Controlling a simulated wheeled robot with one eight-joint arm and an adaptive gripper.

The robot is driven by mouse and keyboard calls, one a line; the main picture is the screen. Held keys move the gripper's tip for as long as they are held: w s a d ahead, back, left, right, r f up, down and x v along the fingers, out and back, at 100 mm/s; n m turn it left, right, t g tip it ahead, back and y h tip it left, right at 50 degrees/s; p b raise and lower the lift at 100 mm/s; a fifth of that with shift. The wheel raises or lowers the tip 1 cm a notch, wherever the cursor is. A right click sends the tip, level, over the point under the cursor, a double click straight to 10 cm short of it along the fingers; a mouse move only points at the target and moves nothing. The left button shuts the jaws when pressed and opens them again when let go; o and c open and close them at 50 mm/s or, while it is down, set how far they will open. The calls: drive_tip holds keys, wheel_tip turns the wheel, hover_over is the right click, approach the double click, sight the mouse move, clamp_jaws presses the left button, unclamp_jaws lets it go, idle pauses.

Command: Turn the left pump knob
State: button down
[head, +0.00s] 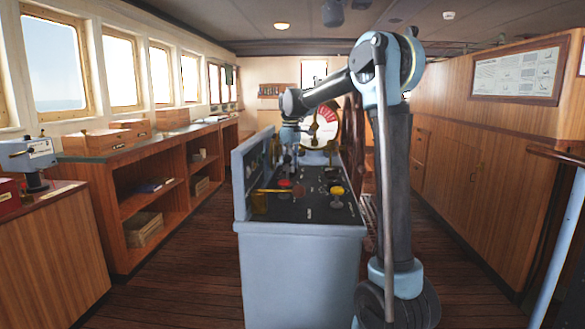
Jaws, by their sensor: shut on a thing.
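A blue-grey control console (300,230) stands in the middle of the room with a dark top panel. My gripper (291,172) points down at the left half of this panel, towards its far part. It is shut on a small knob on the panel, taken to be the left pump knob, which the fingers mostly hide. A red knob (285,184) shows just in front of the fingertips. The fingers are too small in the picture to show the exact hold.
A yellow-handled lever (270,190) and a yellow knob (337,191) stick up from the panel near my gripper. A raised side wall (240,185) borders the console's left. A round red-and-white dial (323,127) stands behind. Wooden shelves (150,190) line the left.

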drive_tip(key=shift+w+m, duration=0.1)
drive_tip(key=shift+m, duration=0.4)
drive_tip(key=c, duration=1.7)
unclamp_jaws()
drive_tip(key=shift+o, duration=0.2)
wheel_tip(320, 180, up, 12)
drive_tip(key=shift+f, duration=0.1)
